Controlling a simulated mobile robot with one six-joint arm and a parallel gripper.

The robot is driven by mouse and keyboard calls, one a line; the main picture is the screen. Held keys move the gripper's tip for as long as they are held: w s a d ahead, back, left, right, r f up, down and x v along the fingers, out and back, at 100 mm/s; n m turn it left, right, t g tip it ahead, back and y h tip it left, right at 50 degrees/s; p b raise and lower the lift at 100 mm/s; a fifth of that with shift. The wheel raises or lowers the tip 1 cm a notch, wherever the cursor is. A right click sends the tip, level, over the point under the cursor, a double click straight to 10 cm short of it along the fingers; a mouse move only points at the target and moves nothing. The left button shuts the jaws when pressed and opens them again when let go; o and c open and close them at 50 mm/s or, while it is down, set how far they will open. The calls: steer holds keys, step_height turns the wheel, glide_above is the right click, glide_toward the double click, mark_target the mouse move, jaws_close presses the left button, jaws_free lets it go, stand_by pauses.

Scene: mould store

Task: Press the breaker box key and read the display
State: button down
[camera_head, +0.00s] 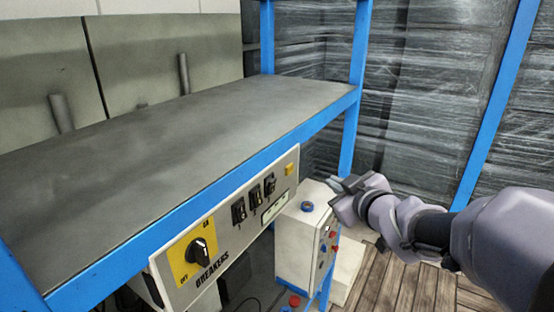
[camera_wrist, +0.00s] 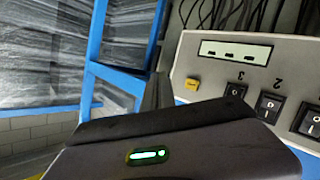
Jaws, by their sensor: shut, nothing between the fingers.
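The breaker box (camera_head: 232,236) is a pale panel marked BREAKERS, mounted under the shelf's front edge. Its small yellow key (camera_head: 290,169) is at the upper right end and also shows in the wrist view (camera_wrist: 192,84). The display (camera_head: 275,208) is a pale strip below the switches; in the wrist view the display (camera_wrist: 235,52) shows three short dark dashes, seen upside down. My gripper (camera_head: 334,183) is shut and empty, to the right of the panel and apart from the key.
Several black rocker switches (camera_head: 254,202) and a black rotary knob (camera_head: 199,251) on a yellow plate are on the panel. A pale control box (camera_head: 298,246) with a blue-topped button stands below my gripper. Blue shelf posts (camera_head: 356,90) rise behind. Shelf top (camera_head: 190,125) is mostly bare.

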steer(key=w+a+b, duration=0.3)
steer(key=w+a, duration=0.1)
steer(key=a, duration=0.2)
steer(key=shift+w+a, duration=0.2)
steer(key=shift+w, duration=0.1)
stand_by(1.8)
steer(key=shift+w+a+b, duration=0.3)
steer(key=shift+a+b, duration=0.1)
steer(key=shift+w+a, duration=0.15)
steer(key=shift+a, duration=0.05)
stand_by(0.5)
stand_by(0.4)
steer(key=shift+s+d+p, duration=0.3)
steer(key=shift+s+d, duration=0.15)
steer(key=shift+d, duration=0.15)
steer(key=shift+d, duration=0.1)
steer(key=shift+s+d+p, duration=0.65)
steer(key=shift+s+d, duration=0.1)
steer(key=shift+d, duration=0.2)
steer(key=shift+s+d+p, duration=0.65)
steer(key=shift+s+d, duration=0.1)
steer(key=shift+d, duration=0.2)
